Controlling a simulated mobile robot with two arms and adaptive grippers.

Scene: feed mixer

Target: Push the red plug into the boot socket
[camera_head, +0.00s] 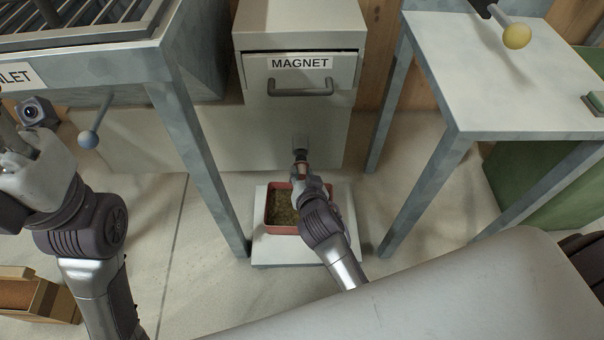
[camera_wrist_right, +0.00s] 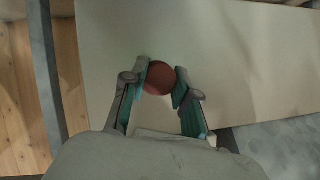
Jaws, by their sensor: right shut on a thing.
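My right gripper (camera_head: 302,172) is shut on the red plug at the lower front of the grey magnet cabinet. In the right wrist view the plug (camera_wrist_right: 160,78) is a dull red round piece between the two fingertips of the gripper (camera_wrist_right: 160,82). A short dark grey cylindrical fitting (camera_head: 300,143), which looks like the boot socket, sits on the cabinet front just beyond the fingertips. I cannot tell how far the plug sits in it, because the fingers cover the contact. My left gripper (camera_head: 22,145) is at the left edge, partly cut off, its jaws unclear.
The cabinet has a drawer (camera_head: 300,75) labelled MAGNET with a handle. A red tray (camera_head: 270,226) of grainy feed stands on a white platform below my right arm. Metal table legs stand on both sides. A ball-ended lever (camera_head: 88,138) is at left, a wooden box (camera_head: 35,297) at lower left.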

